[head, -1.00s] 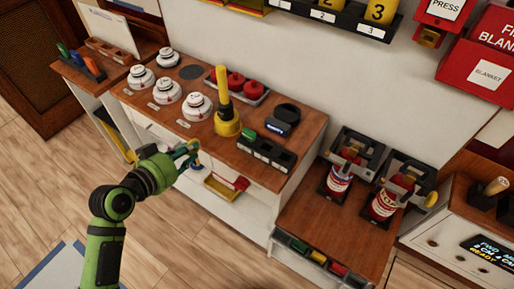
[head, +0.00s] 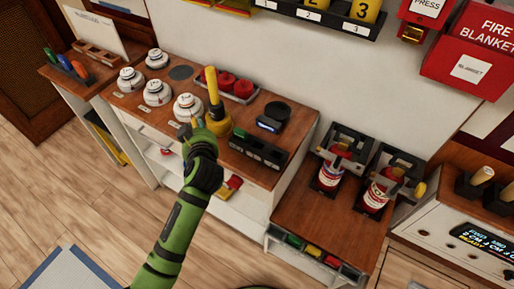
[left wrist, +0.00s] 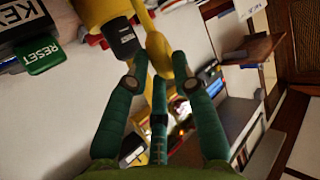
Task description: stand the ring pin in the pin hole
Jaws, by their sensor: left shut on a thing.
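My left gripper (head: 190,130) is at the front edge of the wooden bench, just left of a yellow post with a round yellow base (head: 217,122). In the left wrist view its dark green fingers (left wrist: 160,62) close around a yellow piece (left wrist: 157,46). I cannot tell whether this piece is the ring pin or part of the yellow post. I cannot make out the ring pin or the pin hole for certain. My right gripper is not in view.
White round detectors (head: 157,93) stand to the left on the bench. Two red extinguishers (head: 333,172) are on a lower bench.

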